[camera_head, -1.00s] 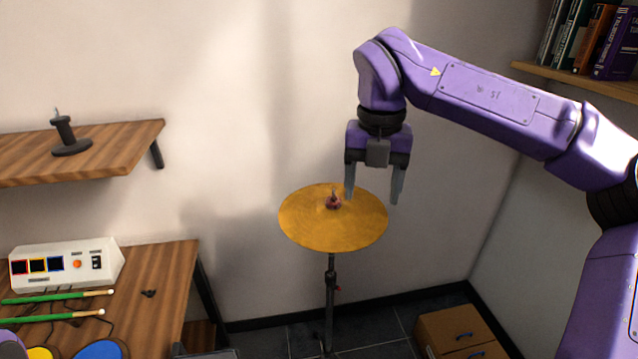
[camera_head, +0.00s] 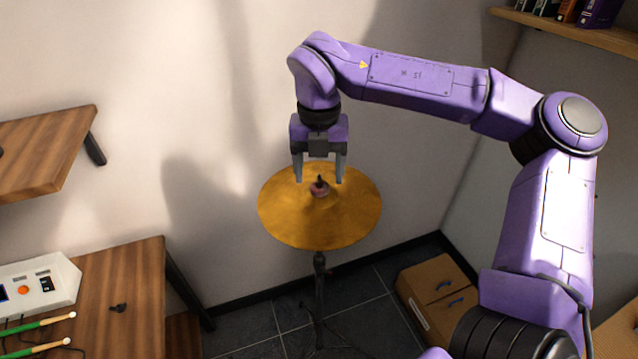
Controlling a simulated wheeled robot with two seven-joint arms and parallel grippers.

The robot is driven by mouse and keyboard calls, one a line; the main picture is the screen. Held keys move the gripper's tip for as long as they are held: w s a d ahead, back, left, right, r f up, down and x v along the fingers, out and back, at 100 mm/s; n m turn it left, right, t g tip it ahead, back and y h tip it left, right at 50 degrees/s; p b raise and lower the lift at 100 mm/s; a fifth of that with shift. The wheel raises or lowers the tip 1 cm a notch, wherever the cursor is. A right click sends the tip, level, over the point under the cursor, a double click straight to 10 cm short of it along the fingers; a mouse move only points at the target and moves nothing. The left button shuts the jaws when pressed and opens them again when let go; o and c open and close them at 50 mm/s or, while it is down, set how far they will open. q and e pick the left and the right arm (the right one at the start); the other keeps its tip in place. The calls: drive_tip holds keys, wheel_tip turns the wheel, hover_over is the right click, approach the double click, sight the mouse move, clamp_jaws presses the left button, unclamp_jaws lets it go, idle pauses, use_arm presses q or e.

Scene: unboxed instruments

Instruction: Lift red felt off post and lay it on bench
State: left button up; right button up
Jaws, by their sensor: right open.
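The red felt (camera_head: 319,190) is a small dark red disc around the post (camera_head: 320,179) at the centre of the yellow cymbal (camera_head: 284,218). The cymbal sits on a dark upright stand (camera_head: 319,290). My right gripper (camera_head: 319,181) is open, its fingers pointing down on either side of the post top, just above or beside the felt; whether they touch it I cannot tell. The wooden bench (camera_head: 132,270) is at the lower left. My left gripper is not in view.
A small black wing-shaped part (camera_head: 118,308) lies on the bench. Drumsticks (camera_head: 40,324) and a white control box (camera_head: 45,284) are at its left. A wooden shelf (camera_head: 50,150) juts out above. A cardboard box (camera_head: 436,298) stands on the floor at right.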

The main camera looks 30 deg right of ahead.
sight(320, 188)
drive_tip(key=f, duration=0.2)
drive_tip(key=shift+w+f, duration=0.25)
drive_tip(key=shift+f, duration=0.05)
drive_tip(key=shift+s+d+f, duration=0.1)
drive_tip(key=shift+s, duration=0.2)
drive_tip(key=shift+c, duration=0.3)
drive_tip(key=c, duration=1)
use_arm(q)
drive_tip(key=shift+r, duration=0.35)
use_arm(e)
drive_tip(key=shift+c, duration=0.2)
